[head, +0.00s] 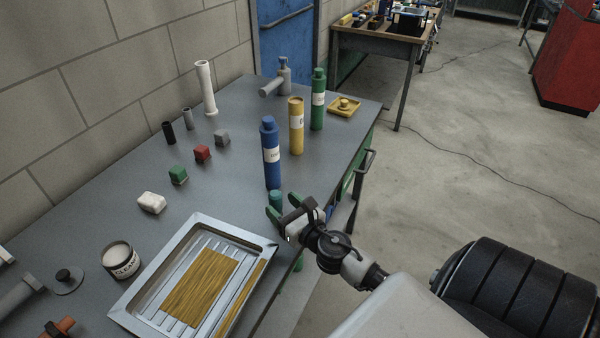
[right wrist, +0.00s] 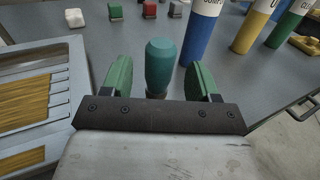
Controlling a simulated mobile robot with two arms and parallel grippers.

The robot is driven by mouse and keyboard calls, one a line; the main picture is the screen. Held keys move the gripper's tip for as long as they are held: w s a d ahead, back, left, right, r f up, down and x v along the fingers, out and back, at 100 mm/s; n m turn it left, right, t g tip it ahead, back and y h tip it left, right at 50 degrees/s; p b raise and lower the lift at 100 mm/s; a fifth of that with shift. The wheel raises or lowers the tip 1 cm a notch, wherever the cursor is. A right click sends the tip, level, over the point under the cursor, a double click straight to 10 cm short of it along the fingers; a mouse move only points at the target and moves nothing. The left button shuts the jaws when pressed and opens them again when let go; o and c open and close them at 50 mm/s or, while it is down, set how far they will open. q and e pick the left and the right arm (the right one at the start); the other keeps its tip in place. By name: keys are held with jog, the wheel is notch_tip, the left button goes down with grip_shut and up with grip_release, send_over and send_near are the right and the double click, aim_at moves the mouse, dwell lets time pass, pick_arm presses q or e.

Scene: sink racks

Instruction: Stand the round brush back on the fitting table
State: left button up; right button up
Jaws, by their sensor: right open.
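A teal, round-topped upright piece, which looks like the handle of the round brush (head: 275,198), stands at the right edge of the grey fitting table (head: 235,165), just in front of the blue bottle. In the right wrist view the teal handle (right wrist: 160,62) is between the two green fingers of my right gripper (right wrist: 161,78), with a gap on each side. My right gripper (head: 284,208) is open. The handle's lower end is hidden behind the gripper, so I cannot tell what it rests on. My left gripper is not in view.
Blue (head: 271,155), yellow (head: 296,125) and green (head: 318,100) bottles stand beyond the handle. A metal tray (head: 135,293) with brown slabs lies to the left. Small blocks (head: 178,175) and a round tin (head: 120,260) stand farther left. The table's middle is clear.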

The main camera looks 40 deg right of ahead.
jog(key=s+b, duration=0.1)
jog(key=s, duration=0.5)
jog(key=shift+s+f, duration=0.15)
jog(key=shift+s+r+b, duration=0.2)
jog(key=shift+s+b, duration=0.1)
jog(key=shift+s, duration=0.2)
